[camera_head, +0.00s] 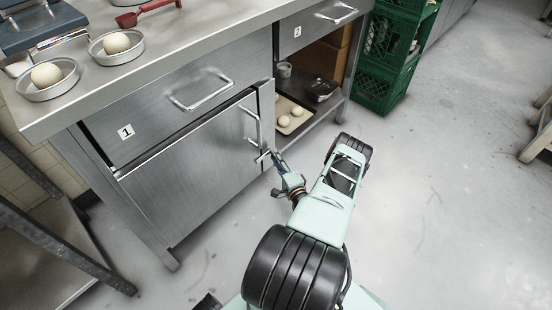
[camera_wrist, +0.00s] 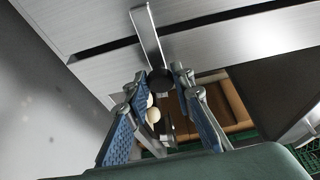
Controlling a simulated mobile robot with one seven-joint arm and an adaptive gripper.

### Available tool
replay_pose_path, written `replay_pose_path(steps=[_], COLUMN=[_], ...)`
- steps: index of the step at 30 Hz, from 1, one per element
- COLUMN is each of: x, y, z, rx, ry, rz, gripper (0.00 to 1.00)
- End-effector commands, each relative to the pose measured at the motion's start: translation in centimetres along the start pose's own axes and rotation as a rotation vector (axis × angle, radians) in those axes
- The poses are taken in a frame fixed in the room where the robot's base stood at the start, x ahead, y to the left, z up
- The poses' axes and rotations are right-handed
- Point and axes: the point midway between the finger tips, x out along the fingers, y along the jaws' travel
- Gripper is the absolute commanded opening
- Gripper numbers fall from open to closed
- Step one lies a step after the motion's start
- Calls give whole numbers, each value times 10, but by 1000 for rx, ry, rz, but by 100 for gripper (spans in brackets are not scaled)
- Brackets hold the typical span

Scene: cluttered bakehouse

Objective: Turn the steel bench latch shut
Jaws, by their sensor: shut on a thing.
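The steel bench latch (camera_head: 262,157) is a small lever at the right edge of the cabinet door (camera_head: 190,170), below the door's bar handle (camera_head: 251,125). My fingers partly hide the latch.
A drawer marked 1 (camera_head: 190,92) is above the door. To the right, an open shelf (camera_head: 318,118) holds a tray of dough balls. Green crates (camera_head: 378,88) stand beyond it. Dough balls in tins sit on the bench top (camera_head: 150,50).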

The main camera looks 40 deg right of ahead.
Motion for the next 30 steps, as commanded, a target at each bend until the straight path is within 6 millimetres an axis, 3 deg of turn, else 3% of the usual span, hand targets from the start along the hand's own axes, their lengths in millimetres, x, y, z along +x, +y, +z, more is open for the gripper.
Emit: replay_pose_path(steps=[12, 13, 17, 30], x=[-1, -1, 0, 0], y=[0, 0, 0, -9], z=[-1, -1, 0, -1], rx=[-9, -9, -8, -7], ry=[1, 1, 1, 0], rz=[-1, -1, -2, -3], gripper=[0, 24, 39, 39])
